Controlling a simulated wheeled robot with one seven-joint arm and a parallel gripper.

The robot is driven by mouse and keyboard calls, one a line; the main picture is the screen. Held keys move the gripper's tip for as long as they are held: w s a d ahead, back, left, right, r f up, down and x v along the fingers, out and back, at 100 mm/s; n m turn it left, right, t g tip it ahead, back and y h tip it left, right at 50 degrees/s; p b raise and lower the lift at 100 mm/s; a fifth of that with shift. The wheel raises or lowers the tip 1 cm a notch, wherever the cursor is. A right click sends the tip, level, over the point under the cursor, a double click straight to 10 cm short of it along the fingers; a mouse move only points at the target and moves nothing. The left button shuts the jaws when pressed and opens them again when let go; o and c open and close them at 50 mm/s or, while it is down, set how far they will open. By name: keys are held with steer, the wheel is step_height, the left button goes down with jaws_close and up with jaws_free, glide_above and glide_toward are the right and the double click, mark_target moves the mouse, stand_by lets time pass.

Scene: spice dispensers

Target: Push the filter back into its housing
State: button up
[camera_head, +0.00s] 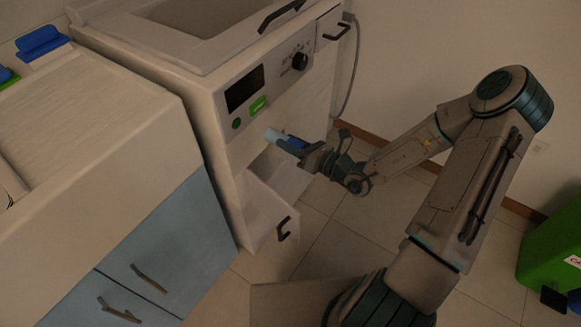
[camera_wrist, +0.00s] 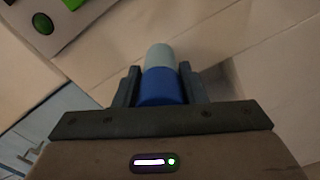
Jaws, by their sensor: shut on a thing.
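The filter (camera_head: 273,135) is a short cylinder with a pale grey-blue front part and a blue rear part. It also shows in the wrist view (camera_wrist: 160,82). My gripper (camera_head: 300,149) is shut on the blue part, with one dark finger on each side, as the wrist view (camera_wrist: 160,92) shows. The pale end points toward the white machine (camera_head: 225,132), just below its control panel. The housing opening is not clearly visible; I cannot tell whether the pale end touches the machine.
A compartment on the machine's lower front stands open, with a dark handle (camera_head: 284,229) on its front. A counter with blue-grey cabinets (camera_head: 160,255) stands to the left. A green bin (camera_head: 550,245) is at the right.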

steer(key=shift+w+f, duration=0.1)
steer(key=shift+f, duration=0.45)
steer(key=shift+f+b, duration=0.15)
steer(key=shift+b, duration=0.3)
step_height(320, 180, down, 13)
steer(key=b, duration=1.1)
steer(key=shift+r+p, duration=0.4)
steer(key=shift+p, duration=0.25)
steer(key=shift+p+x, duration=0.35)
steer(key=shift+x, duration=2.4)
steer(key=shift+p+x, duration=0.55)
steer(key=shift+x, duration=2.5)
steer(key=o, duration=1.1)
steer(key=shift+f, duration=0.15)
